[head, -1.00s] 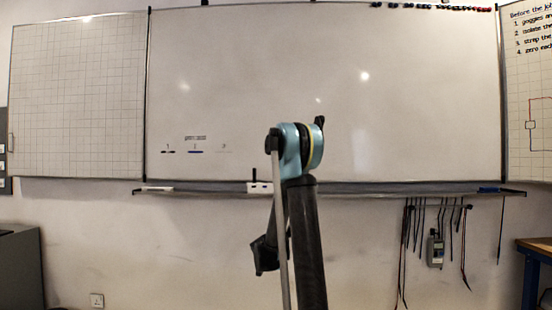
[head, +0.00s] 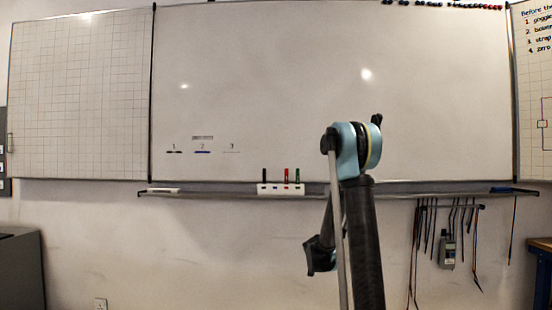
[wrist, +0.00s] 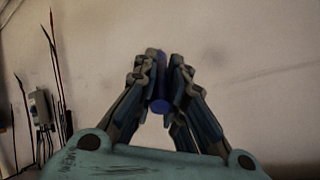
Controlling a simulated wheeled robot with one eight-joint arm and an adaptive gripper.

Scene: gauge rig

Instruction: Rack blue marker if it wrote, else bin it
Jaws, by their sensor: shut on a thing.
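My gripper (wrist: 164,66) is shut on the blue marker (wrist: 160,106) in the wrist view; the marker sits between the fingers, partly hidden by them. In the head view my gripper and the marker cannot be made out behind my arm. The rack is a white block (head: 281,189) on the ledge below the whiteboard. A black, a red and a green marker stand upright in it, with a gap between the black and the red. On the whiteboard (head: 430,110), a dark stroke is under 1, a blue stroke (head: 202,152) under 2, and a very faint one under 3. No bin is in view.
The ledge (head: 400,188) runs under the board, with a white item (head: 160,191) at left and a blue item (head: 502,190) at right. Cables and a grey meter (head: 447,250) hang at lower right. A dark cabinet (head: 20,270) stands at lower left.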

